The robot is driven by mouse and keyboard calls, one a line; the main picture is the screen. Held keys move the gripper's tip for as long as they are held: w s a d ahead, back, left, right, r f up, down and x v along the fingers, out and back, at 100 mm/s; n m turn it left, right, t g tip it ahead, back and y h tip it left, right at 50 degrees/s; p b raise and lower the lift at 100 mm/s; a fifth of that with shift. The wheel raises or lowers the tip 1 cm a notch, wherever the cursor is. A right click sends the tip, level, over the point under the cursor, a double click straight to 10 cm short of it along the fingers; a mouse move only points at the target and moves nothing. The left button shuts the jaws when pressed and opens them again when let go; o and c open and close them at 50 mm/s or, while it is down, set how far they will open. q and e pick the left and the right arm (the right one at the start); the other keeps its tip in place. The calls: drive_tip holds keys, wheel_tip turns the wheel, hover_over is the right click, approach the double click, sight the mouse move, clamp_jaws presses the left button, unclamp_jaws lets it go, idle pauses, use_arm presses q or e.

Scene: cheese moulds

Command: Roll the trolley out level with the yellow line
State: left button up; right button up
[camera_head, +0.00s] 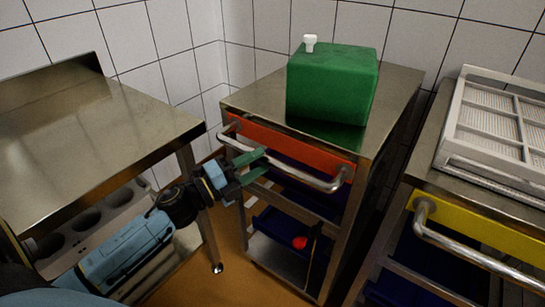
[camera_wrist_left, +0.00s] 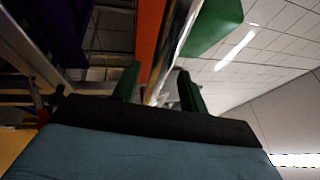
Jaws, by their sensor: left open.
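The trolley (camera_head: 285,144) is a steel cart with an orange-red front panel and a chrome bar handle (camera_head: 318,184). It stands between a steel table and another cart. My left gripper (camera_head: 266,160) is at the handle's left half, its green fingers open. In the left wrist view the chrome bar (camera_wrist_left: 172,62) runs between the two parted fingers (camera_wrist_left: 159,68); I cannot tell whether they touch it. The orange panel (camera_wrist_left: 150,30) is close behind. I see no yellow line on the floor. My right gripper is not in view.
A green box (camera_head: 332,85) with a white cap stands on the trolley. A red knob (camera_head: 299,242) shows lower down on it. A steel table (camera_head: 95,125) is close on the left. A yellow-fronted cart (camera_head: 480,232) with white trays (camera_head: 500,125) stands on the right.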

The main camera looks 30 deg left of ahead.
use_arm(q)
drive_tip(key=x, duration=0.4)
drive_tip(key=shift+w+d, duration=0.1)
drive_tip(key=shift+w, duration=0.15)
clamp_jaws()
